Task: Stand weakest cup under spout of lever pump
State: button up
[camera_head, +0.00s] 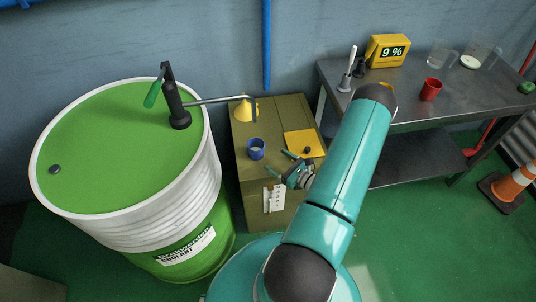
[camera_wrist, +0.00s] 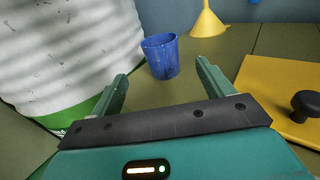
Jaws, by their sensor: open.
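A lever pump (camera_head: 178,105) with a green handle stands on a green and white drum. Its thin spout (camera_head: 222,99) reaches right over the olive cabinet and bends down above a yellow funnel. A blue cup (camera_head: 256,149) stands upright on the cabinet top. In the wrist view the blue cup (camera_wrist: 161,56) is ahead of and between the fingers, apart from them. My gripper (camera_head: 288,165) is open and empty; its fingers (camera_wrist: 162,82) show in the wrist view. A red cup (camera_head: 431,90) stands on the steel bench. The wrist view does not show the spout.
The yellow funnel (camera_head: 244,110) sits behind the blue cup. A yellow plate (camera_head: 304,143) with a black knob lies to its right. The bench holds a yellow display reading 9 % (camera_head: 389,51) and clear containers (camera_head: 437,56). A paper with marks (camera_head: 273,198) hangs on the cabinet front.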

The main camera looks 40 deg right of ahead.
jog(key=w+a+r+n+g+y, duration=0.2)
jog(key=a+r+n+g+y, duration=0.35)
jog(key=a+r+n, duration=0.45)
jog(key=w+a+r+n+g+y, duration=0.3)
jog(key=a+r+n+g+y, duration=0.25)
jog(key=a+r+n, duration=0.5)
jog(key=s+a+r+n+h, duration=0.4)
jog(key=r+n, duration=0.1)
jog(key=r, duration=0.2)
jog(key=s+a+r+n+h, duration=0.3)
jog(key=a+r+n+h, duration=0.1)
jog(key=r, duration=0.3)
jog(key=s+a+r+n+h, duration=0.3)
jog(key=s+r+n+h, duration=0.1)
jog(key=r, duration=0.4)
jog(key=shift+s+a+n+g, duration=0.35)
jog(key=shift+a+n+g, duration=0.05)
jog(key=shift+n, duration=0.45)
